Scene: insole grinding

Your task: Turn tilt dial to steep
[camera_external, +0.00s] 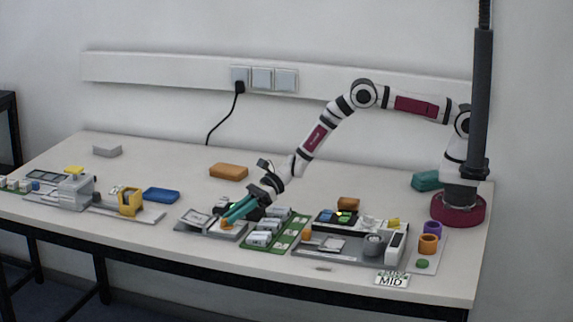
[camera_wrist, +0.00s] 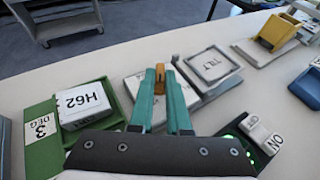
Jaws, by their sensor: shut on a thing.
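My gripper (camera_wrist: 160,88) has teal fingers, shut on a small orange dial handle (camera_wrist: 160,78). The handle stands on a light grey plate beside a raised plate marked TILT (camera_wrist: 211,66). In the external view, my gripper (camera_external: 228,217) reaches down and left to the same unit, and the orange handle (camera_external: 226,223) shows at the fingertips. The fingers hide part of the dial and its base. I cannot read any steep mark or the dial's setting.
A green tray (camera_external: 268,241) with labelled blocks sits just right of the unit. A grey station with a cylinder (camera_external: 374,244) is further right. A yellow part (camera_external: 130,203) and a blue block (camera_external: 161,195) lie to the left. The back of the table is mostly clear.

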